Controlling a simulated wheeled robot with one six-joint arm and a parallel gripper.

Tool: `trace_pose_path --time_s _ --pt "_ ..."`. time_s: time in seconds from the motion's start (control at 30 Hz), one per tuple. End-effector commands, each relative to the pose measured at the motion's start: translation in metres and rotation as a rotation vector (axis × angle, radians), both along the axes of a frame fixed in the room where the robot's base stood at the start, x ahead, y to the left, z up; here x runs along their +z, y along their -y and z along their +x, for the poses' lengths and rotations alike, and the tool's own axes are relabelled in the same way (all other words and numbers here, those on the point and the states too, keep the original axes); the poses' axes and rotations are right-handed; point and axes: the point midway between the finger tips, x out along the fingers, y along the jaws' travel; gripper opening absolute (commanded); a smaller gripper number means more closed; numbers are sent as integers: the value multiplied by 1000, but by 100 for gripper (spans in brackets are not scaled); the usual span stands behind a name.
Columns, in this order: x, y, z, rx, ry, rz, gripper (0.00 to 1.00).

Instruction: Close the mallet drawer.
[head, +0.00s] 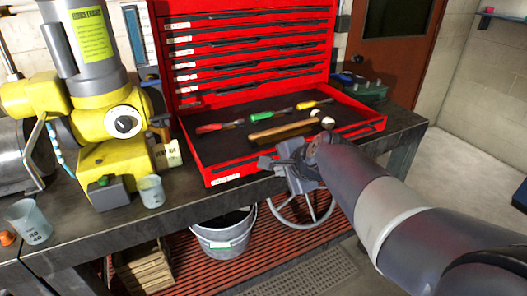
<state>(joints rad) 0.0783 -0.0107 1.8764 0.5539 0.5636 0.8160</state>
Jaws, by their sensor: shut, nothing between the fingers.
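The red tool chest (250,45) stands on the dark bench with its bottom drawer (222,180) pulled out towards me. The drawer holds a wooden-handled mallet (285,128) and several screwdrivers, with red, green and yellow handles (273,114). The drawers above it look shut. My gripper (268,162) is shut and empty, at the middle of the drawer's front edge. I cannot tell whether it touches the drawer front. My gripper and wrist hide part of that front.
A yellow machine (118,160) and two beakers (151,191) stand left of the drawer on the bench (120,226). A green box (360,87) is behind right. Below are a bucket (222,236), a handwheel (305,205) and a wooden crate (143,268).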

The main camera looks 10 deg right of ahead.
Motion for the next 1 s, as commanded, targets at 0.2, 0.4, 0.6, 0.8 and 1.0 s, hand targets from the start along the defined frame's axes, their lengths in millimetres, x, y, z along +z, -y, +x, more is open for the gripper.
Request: trace_pose_path --time_s 0.2,0.4,0.6,0.8,1.0 --pt "-13 -10 29 2 -1 -1 0" --pt "-13 -15 47 1 0 -1 0" --pt "-14 -17 52 1 1 -2 0" --pt "-13 -17 52 1 1 -2 0" --pt "-13 -18 55 1 1 -2 0"
